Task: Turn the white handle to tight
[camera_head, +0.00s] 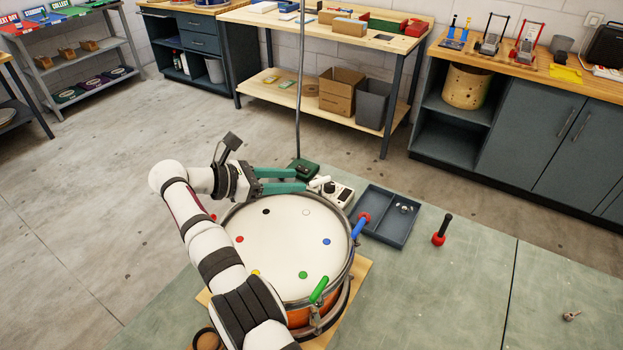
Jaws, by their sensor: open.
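The drum (285,240) lies with its pale head facing up, with coloured dots around the edge, including a white dot (306,212) at the far right. The white handle (318,183) shows as a small pale piece at the drum's far rim, just beyond my fingertips. Its exact angle is hard to make out. My gripper (307,180) has two teal fingers spread apart, pointing right over the far rim. They look empty. Whether a finger touches the handle, I cannot tell. A blue handle (359,228) and a green handle (319,290) stand at the right and near rim.
A white device (340,194) and a green case (303,169) sit close behind the fingertips. A dark tray (386,226) holds small metal parts. A red tool with a black grip (441,231) stands to the right. The green bench top (460,290) is mostly clear on the right.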

